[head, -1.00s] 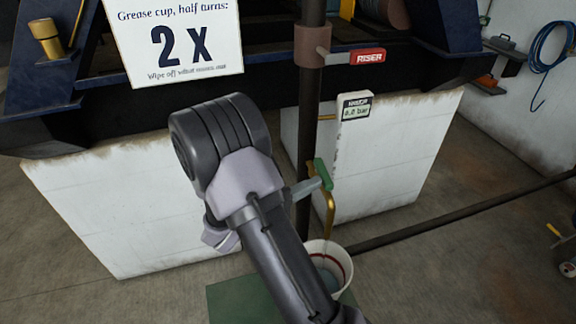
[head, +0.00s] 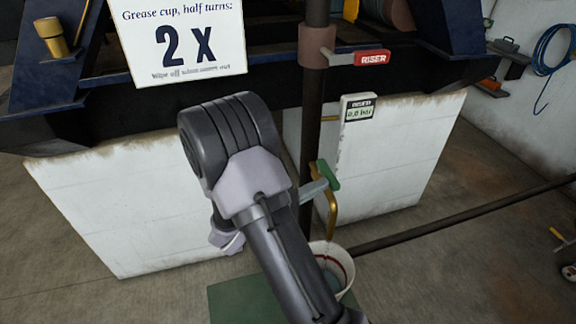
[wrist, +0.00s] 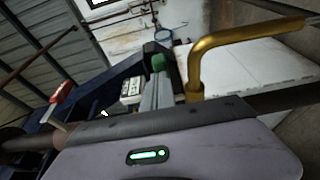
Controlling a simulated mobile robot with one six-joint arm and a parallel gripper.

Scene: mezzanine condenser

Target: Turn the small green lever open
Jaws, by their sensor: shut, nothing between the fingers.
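The small green lever (head: 328,175) sits on top of a brass spout (head: 333,215) beside the dark upright pipe. It slants down to the right. My gripper (head: 322,187) is shut and empty, its tip against or very close to the lever's left side; I cannot tell if they touch. In the wrist view the shut fingers (wrist: 157,85) point at the green lever (wrist: 158,63), which shows just beyond their tips. The brass spout (wrist: 245,38) bends close on the right there. My arm hides part of the pipe.
A white bucket (head: 345,262) stands under the spout. The red RISER handle (head: 372,57) sticks out from the pipe (head: 312,100) above. A small gauge (head: 358,110) stands right of the pipe. A sign (head: 182,40) hangs upper left. A low dark pipe (head: 460,215) runs right.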

